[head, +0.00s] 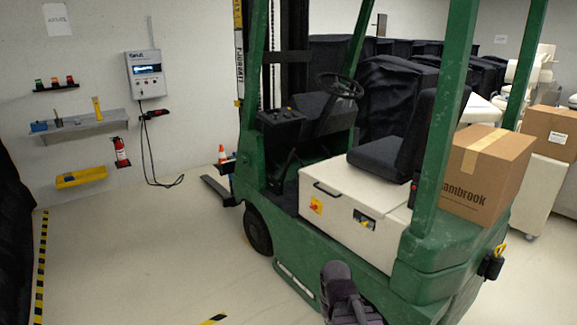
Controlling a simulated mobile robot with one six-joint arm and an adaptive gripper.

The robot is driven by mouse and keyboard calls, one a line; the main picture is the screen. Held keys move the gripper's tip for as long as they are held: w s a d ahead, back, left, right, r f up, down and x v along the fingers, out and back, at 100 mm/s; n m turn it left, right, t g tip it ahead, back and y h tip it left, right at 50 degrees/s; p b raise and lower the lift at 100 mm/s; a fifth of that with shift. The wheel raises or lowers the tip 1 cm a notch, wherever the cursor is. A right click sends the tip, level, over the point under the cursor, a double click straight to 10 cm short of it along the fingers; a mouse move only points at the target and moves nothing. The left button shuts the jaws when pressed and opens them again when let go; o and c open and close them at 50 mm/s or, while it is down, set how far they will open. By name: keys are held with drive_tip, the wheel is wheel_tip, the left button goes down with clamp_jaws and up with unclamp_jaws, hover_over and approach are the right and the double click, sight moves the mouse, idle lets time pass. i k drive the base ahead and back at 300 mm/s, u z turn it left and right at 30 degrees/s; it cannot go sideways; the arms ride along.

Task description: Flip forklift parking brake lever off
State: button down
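The green forklift (258,205) stands in the middle, side-on, with a black seat (385,150), a steering wheel (340,85) and a dark dashboard (282,118). A thin dark lever-like part (287,165) stands below the dashboard, by the footwell; I cannot tell for certain whether it is the parking brake lever or how it is set. A small black part with a red mark (413,193) sits beside the seat. A dark part of my arm shows at the bottom, in front of the forklift's lower side. My gripper's fingers do not show.
A cardboard box (487,175) sits on the forklift's rear. Dark covered carts (395,95) stand behind. A wall charger (145,75), a shelf (85,125) and a fire extinguisher (121,152) are at left. The left floor is clear.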

sight(286, 169)
drive_tip(key=i, duration=1.2)
drive_tip(key=u, duration=0.35)
drive_tip(key=i, duration=0.75)
drive_tip(key=u, duration=0.1)
